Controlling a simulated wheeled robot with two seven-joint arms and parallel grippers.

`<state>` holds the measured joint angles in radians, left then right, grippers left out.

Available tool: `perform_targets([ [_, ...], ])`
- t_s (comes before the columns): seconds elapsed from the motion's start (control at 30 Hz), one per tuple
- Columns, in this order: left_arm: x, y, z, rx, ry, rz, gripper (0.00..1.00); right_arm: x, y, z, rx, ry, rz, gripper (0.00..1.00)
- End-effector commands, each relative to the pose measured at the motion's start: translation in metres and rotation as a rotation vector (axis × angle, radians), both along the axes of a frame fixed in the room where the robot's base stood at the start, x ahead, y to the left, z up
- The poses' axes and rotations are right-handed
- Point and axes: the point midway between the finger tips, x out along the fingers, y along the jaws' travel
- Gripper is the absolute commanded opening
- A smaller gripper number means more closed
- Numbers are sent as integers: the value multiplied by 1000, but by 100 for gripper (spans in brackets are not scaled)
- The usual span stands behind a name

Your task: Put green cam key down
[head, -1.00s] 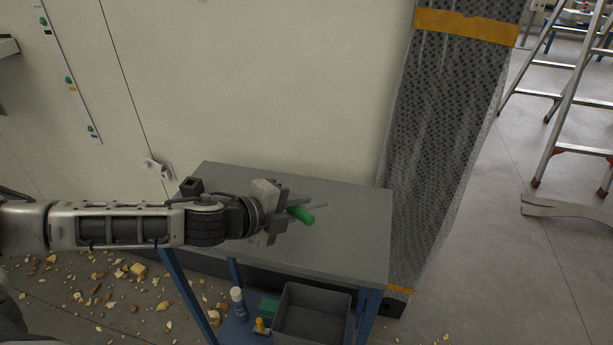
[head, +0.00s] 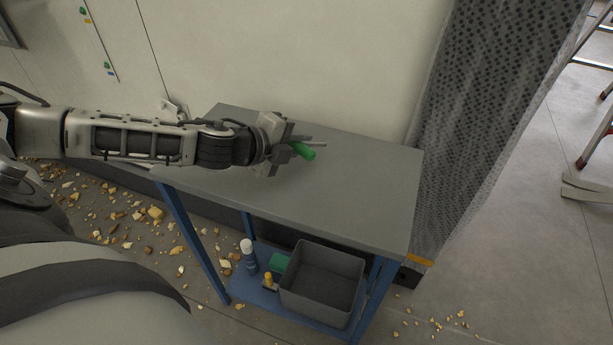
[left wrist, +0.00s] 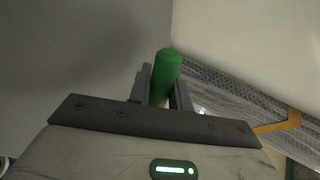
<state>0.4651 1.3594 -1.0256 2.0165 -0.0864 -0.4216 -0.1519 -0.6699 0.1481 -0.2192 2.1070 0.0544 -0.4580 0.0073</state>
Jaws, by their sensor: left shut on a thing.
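The green cam key (head: 303,150) is held in my left gripper (head: 289,150), above the grey top of the small blue-legged table (head: 350,190). In the left wrist view the key's green end (left wrist: 166,72) stands up between the two fingers (left wrist: 160,88), which are shut on it. A thin grey rod shows beside the green part in the head view. I cannot tell whether the key touches the table top. My right gripper is not in view.
The table top is bare to the right and front. A grey bin (head: 322,283), a white-capped bottle (head: 248,256) and a green box (head: 279,263) are on the lower shelf. A pale wall stands behind; a wrapped dark stack (head: 490,110) is at right. Crumbs litter the floor.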

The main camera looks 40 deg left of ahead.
Motion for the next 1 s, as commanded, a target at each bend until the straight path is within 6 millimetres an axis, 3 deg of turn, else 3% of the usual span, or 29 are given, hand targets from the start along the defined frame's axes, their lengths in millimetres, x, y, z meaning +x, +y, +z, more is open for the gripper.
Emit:
perform_targets([
  [0.03,0,0,-10,0,0,0,0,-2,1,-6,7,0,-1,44],
  [0.2,0,0,-20,-1,-1,-1,0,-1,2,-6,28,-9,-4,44],
  [0.6,0,0,-22,-1,-1,-1,0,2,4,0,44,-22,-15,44],
  [0.63,0,0,-23,0,0,-1,28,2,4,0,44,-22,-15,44],
  [0.67,0,0,-23,0,0,-1,34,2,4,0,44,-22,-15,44],
  [1.0,-3,1,-22,2,1,0,34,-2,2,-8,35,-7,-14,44],
])
